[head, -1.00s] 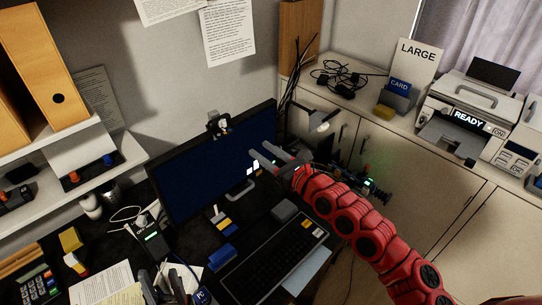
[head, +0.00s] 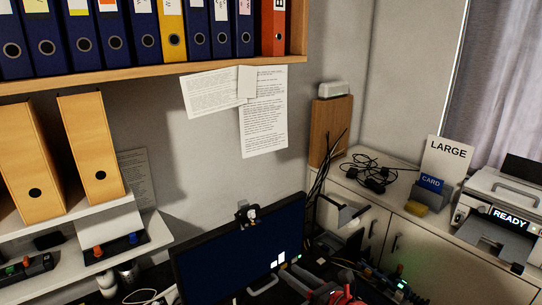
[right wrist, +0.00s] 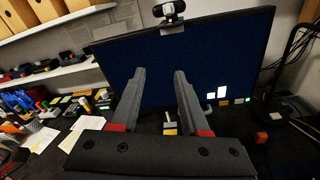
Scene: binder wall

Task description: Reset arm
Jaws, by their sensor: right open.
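My right gripper (head: 296,277) shows at the bottom edge of the head view, in front of the dark monitor (head: 235,255). Only its grey fingers and a bit of the red arm show there. In the right wrist view the two grey fingers (right wrist: 159,72) stand apart with nothing between them. They point at the dark blue screen of the monitor (right wrist: 225,60), which has a webcam (right wrist: 169,11) on top. No touch with the screen can be made out. My left gripper is in neither current view.
A shelf of binders (head: 145,35) spans the upper left, with wooden file holders (head: 92,150) below. Small items crowd the desk.

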